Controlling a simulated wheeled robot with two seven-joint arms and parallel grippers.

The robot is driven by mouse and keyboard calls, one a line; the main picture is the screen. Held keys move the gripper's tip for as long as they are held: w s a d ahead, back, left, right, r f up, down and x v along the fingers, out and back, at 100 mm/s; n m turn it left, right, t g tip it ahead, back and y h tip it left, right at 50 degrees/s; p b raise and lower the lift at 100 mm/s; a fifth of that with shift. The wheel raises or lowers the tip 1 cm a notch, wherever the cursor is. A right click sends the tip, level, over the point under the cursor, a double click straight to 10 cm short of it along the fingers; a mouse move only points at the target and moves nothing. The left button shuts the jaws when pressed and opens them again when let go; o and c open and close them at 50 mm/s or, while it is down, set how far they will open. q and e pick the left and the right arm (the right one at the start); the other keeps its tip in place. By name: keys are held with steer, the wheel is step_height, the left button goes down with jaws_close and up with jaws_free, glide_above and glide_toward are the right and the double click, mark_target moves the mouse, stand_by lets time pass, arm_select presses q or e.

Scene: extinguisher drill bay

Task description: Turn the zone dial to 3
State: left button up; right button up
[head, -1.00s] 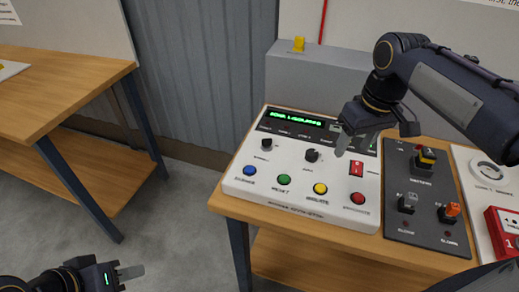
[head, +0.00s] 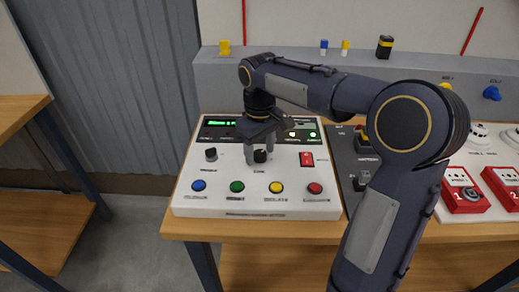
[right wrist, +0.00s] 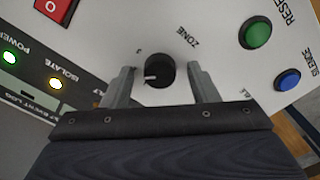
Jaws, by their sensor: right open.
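The zone dial (head: 260,156) is a black knob in the middle of the white control panel (head: 190,187). In the right wrist view the dial (right wrist: 160,73) shows from above beside the word ZONE, with a short white pointer mark toward the picture's left. The numbers around it are too unclear to read. My right gripper (head: 260,151) is open over the dial. In the right wrist view its two fingers (right wrist: 162,84) stand on either side of the knob, with gaps between. I cannot tell how deep they reach. My left gripper is out of view.
A second black knob (head: 211,154) sits to the left, and a red rocker switch (head: 307,159) to the right. Blue (head: 198,186), green (head: 237,187), yellow (head: 276,187) and red (head: 315,188) buttons line the front. A dark switch box (head: 346,160) stands right of the panel.

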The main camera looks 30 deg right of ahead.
steer(key=c, duration=1)
steer(key=shift+r, duration=0.1)
steer(key=m+p, duration=0.2)
steer(key=m, duration=0.1)
steer(key=shift+r+m, duration=0.1)
steer(key=shift+m, duration=0.3)
steer(key=m+p, duration=0.2)
steer(key=m, duration=0.2)
steer(key=shift+m, duration=0.7)
steer(key=o, duration=1)
